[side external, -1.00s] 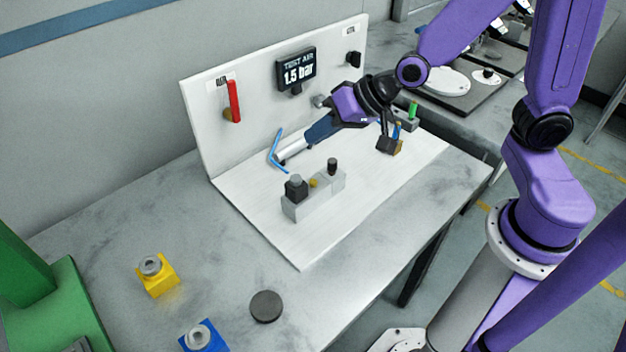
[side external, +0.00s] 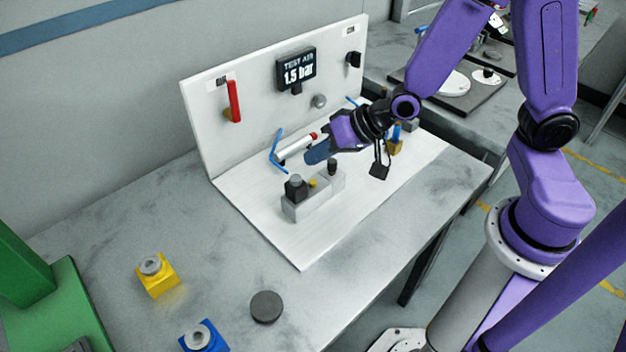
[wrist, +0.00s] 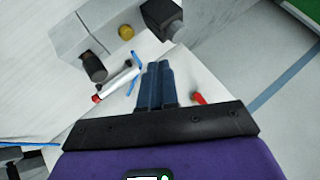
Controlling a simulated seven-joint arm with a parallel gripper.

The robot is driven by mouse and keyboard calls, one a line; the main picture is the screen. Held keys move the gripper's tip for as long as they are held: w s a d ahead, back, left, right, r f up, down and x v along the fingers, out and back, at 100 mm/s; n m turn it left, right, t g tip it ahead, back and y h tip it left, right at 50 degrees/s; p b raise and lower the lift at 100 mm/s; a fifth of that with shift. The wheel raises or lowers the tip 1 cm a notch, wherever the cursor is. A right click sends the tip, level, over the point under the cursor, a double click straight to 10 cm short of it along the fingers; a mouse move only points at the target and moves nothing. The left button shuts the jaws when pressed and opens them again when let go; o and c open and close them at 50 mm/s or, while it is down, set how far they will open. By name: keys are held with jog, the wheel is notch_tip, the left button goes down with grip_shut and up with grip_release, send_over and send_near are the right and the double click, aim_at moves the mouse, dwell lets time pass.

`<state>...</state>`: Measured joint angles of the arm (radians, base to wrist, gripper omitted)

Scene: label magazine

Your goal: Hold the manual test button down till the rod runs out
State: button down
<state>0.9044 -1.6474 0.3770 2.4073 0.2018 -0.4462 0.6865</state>
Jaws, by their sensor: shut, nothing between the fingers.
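A grey valve block (side external: 318,201) stands on the white board. It carries a black box with a grey top (side external: 296,187), a small yellow button (side external: 313,183) and a black knob (side external: 332,166). The yellow button also shows in the wrist view (wrist: 126,32). Behind the block lies a white cylinder (side external: 295,148) with a red end (side external: 314,135); I cannot tell how far its rod is out. My gripper (side external: 308,157) is shut and empty, in the air near the knob and cylinder, apart from the button. In the wrist view its blue fingertips (wrist: 158,65) lie below the black box.
A white upright panel (side external: 215,130) holds a red lever (side external: 234,101), a display (side external: 296,70) reading 1.5 bar and a black knob (side external: 353,60). Blue tubing (side external: 277,150) bends by the cylinder. Yellow (side external: 158,277) and blue (side external: 204,340) blocks and a dark disc (side external: 266,306) sit in front.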

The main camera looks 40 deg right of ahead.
aim_at(318, 185)
jog(key=shift+f, duration=1.6)
jog(key=shift+f, duration=0.2)
dwell(0.8)
jog(key=shift+f, duration=0.2)
jog(key=shift+f, duration=0.45)
dwell(1.0)
jog(key=shift+r, duration=1)
jog(key=shift+r, duration=2.4)
jog(key=shift+s, duration=0.1)
